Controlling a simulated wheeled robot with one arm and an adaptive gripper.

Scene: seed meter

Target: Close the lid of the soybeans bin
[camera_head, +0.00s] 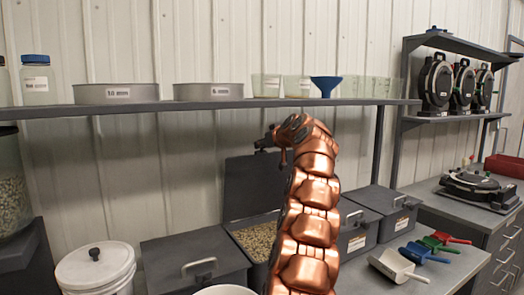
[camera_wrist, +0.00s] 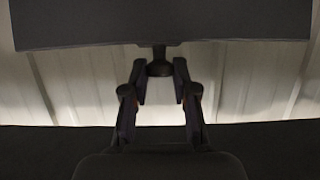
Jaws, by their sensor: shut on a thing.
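The open bin (camera_head: 257,238) stands in the row of grey bins and holds pale tan beans. Its dark lid (camera_head: 250,187) stands raised against the wall behind it. No label shows on this bin. My gripper (camera_head: 266,142) is at the lid's top edge, partly hidden by my copper arm. In the wrist view, my gripper's fingers (camera_wrist: 160,75) close on both sides of a small dark knob (camera_wrist: 160,62). The knob joins a dark panel (camera_wrist: 160,25), which appears to be the lid. The exact finger contact is hard to see in the dim light.
A shelf (camera_head: 140,107) with pans and cups runs close above the lid. Closed bins stand left (camera_head: 195,262) and right (camera_head: 388,208). A white bucket (camera_head: 95,268) is at lower left. Colored scoops (camera_head: 425,253) lie on the bench at right.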

